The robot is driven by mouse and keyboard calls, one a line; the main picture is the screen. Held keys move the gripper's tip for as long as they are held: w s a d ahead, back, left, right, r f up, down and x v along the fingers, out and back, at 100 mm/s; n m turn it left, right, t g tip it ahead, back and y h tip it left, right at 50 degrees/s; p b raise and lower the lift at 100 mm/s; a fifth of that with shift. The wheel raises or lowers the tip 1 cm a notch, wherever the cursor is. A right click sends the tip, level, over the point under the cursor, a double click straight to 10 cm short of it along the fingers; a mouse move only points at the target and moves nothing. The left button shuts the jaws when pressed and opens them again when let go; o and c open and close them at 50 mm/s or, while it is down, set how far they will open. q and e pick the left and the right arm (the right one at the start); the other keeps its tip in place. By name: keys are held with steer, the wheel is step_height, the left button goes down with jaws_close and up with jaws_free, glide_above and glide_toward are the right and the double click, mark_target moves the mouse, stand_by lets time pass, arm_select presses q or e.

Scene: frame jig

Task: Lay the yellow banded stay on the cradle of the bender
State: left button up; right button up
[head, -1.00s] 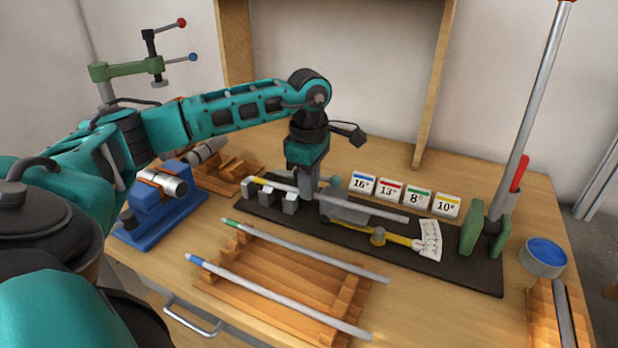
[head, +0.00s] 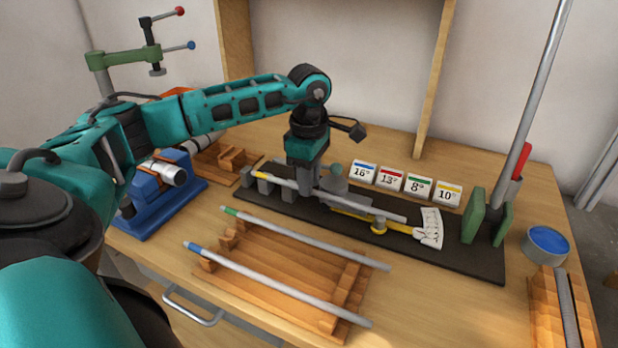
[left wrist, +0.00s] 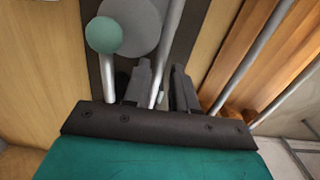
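The yellow banded stay (head: 372,210) is a grey rod with a yellow band near its left end. It lies along the bender (head: 455,255), its banded end at the grey cradle blocks (head: 264,184), where it appears to rest. My left gripper (head: 303,188) is down over the stay near the blocks. In the left wrist view the stay (left wrist: 172,30) runs between the two fingers (left wrist: 160,85), with a gap showing beside it, so the gripper looks open around it. The contact at the blocks is partly hidden by my gripper. My right gripper is not in view.
A wooden rack (head: 285,275) in front holds a green banded stay (head: 310,243) and a blue banded stay (head: 275,284). Numbered cards (head: 390,177) stand behind the bender. A blue vise (head: 150,205) is at left, a round tin (head: 547,243) at right.

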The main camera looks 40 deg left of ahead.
arm_select(q)
steer(key=shift+o, duration=1.3)
steer(key=shift+r, duration=0.1)
step_height(320, 180, up, 13)
steer(key=shift+p, duration=0.3)
